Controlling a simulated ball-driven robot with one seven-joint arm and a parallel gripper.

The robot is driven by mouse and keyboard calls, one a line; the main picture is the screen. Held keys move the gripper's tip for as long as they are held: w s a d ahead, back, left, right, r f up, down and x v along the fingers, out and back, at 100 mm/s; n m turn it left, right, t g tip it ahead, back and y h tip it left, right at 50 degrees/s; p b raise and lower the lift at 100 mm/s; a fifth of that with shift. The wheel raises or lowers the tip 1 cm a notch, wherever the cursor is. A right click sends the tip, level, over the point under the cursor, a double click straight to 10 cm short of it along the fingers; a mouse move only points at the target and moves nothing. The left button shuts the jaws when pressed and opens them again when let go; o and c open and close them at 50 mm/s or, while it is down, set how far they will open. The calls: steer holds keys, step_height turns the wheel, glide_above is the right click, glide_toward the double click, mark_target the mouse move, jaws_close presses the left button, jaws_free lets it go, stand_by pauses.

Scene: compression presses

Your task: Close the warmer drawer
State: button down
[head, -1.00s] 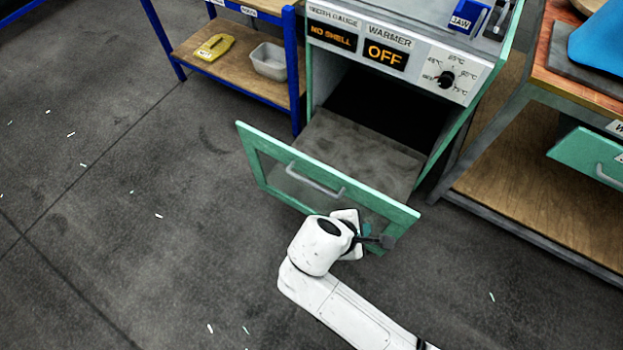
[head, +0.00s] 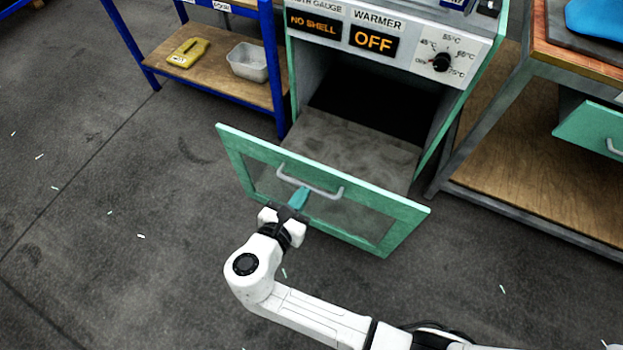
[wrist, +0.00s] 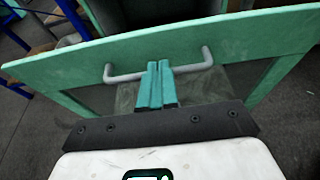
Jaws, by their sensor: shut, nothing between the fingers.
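The warmer drawer (head: 400,225) is pulled out, with a green-framed front, a see-through panel and a grey bar handle (head: 311,182). Its empty grey floor shows behind the front. My gripper (head: 300,198) is shut and empty, its teal fingers pointing at the drawer front just below the handle. In the wrist view, the closed fingers (wrist: 157,84) overlap the middle of the handle (wrist: 190,69), in front of the drawer front (wrist: 255,38). I cannot tell whether they touch it.
The warmer's control panel (head: 440,52) above the dark opening reads OFF. A blue-framed shelf (head: 215,85) at left holds a yellow object (head: 188,52) and a grey bin (head: 248,62). A wooden-shelved bench (head: 530,190) stands close at right. The floor at left is mostly clear.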

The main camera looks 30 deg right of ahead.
mark_target(318, 170)
steer(key=x, duration=0.4)
steer(key=shift+d+r+b, duration=0.15)
steer(key=shift+r+b, duration=0.15)
steer(key=shift+w+d+r, duration=0.1)
steer(key=shift+w+d, duration=0.3)
steer(key=shift+d, duration=0.15)
steer(key=shift+w+d, duration=0.3)
steer(key=shift+d, duration=0.1)
steer(key=w+d+b, duration=0.4)
steer(key=w+d, duration=0.7)
steer(key=d, duration=0.4)
steer(key=w+d+b, duration=0.5)
steer(key=w+d, duration=0.6)
steer(key=d, duration=0.5)
steer(key=shift+w, duration=0.35)
steer(key=shift+d+r, duration=0.1)
steer(key=shift+r, duration=0.15)
